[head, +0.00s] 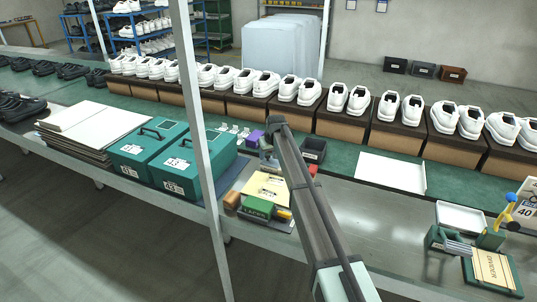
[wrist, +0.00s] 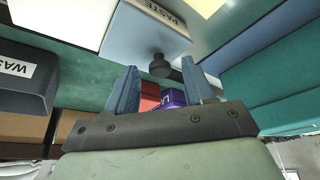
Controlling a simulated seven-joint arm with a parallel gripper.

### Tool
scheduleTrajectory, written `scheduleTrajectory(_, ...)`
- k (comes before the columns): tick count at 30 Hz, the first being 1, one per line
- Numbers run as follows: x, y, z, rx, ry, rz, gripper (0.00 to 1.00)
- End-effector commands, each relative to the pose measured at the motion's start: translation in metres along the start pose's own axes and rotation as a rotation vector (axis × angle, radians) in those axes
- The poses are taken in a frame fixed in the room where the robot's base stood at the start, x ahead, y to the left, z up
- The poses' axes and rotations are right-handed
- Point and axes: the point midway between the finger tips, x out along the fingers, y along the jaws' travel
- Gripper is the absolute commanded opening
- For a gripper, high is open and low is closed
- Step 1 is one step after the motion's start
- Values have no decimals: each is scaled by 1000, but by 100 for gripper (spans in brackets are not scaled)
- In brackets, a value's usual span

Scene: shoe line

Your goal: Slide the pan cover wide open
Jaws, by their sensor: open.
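The pan cover (wrist: 138,38) shows in the wrist view as a flat pale blue-grey panel. A cream label reading PASTE (wrist: 160,14) lies at its far edge. A dark round knob (wrist: 160,66) stands near its close edge. My gripper (wrist: 159,74) is open, with its two blue fingers either side of the knob in the picture. I cannot tell whether they touch it. In the head view my gripper (head: 268,158) is small and partly hidden by my arm. The pan and cover are not clear there, and how far the cover is open cannot be told.
A dark bin (head: 313,150) stands behind my arm; its label is cut off in the wrist view (wrist: 25,85). Teal boxes (head: 172,160) stand left, a white tray (head: 390,172) right. A red and a purple thing (wrist: 174,97) lie beyond the fingers. White shoes line the back.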

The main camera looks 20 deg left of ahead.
Motion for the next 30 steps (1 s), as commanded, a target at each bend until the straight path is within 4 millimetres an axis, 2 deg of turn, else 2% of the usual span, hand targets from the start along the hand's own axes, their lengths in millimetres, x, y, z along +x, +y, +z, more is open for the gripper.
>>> scheduleTrajectory(2,0,0,0,0,0,0,53)
scheduleTrajectory(19,0,0,0,0,0,0,0)
scheduleTrajectory(30,-1,1,1,0,0,0,0)
